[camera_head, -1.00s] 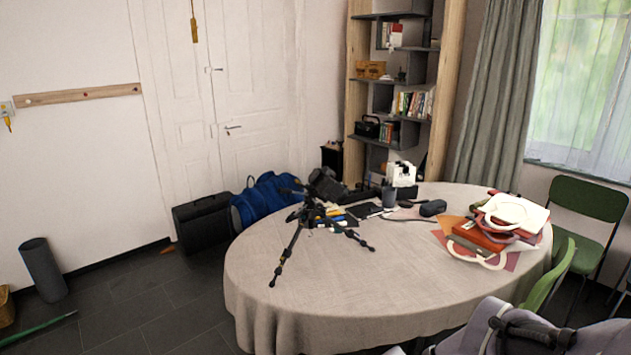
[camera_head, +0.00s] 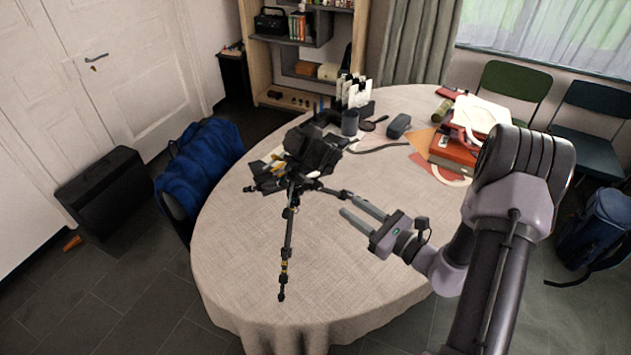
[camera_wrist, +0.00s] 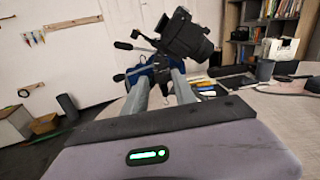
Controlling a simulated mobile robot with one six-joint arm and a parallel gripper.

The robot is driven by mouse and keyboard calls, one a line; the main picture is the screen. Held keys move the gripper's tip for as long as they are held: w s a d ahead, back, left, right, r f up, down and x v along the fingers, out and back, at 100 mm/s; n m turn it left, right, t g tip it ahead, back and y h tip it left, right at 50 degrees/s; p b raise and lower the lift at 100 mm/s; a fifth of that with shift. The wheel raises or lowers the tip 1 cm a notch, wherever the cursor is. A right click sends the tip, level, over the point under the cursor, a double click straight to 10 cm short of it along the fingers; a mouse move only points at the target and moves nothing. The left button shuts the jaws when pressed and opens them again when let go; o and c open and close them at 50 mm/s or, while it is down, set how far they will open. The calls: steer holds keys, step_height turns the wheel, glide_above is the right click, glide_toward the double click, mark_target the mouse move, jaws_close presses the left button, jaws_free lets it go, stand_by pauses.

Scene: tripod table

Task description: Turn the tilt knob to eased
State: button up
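A black tripod (camera_head: 288,235) stands on the round table with a black camera (camera_head: 313,150) on its head. In the wrist view the camera (camera_wrist: 188,36) is above and beyond my fingers. A dark lever (camera_wrist: 127,46) sticks out left from the tripod head, and another dark bar end (camera_wrist: 119,77) shows lower. I cannot tell which part is the tilt knob or how it is set.
The table (camera_head: 350,275) has a bare cloth front. A pile of red and white items (camera_head: 455,150) is at the right. A blue bag (camera_head: 198,165) stands left of the table.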

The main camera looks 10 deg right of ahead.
mark_target(321, 187)
steer(key=b+x, duration=0.1)
steer(key=x, duration=1.1)
steer(key=shift+w+a, duration=0.1)
steer(key=shift+a, duration=0.1)
jaws_close()
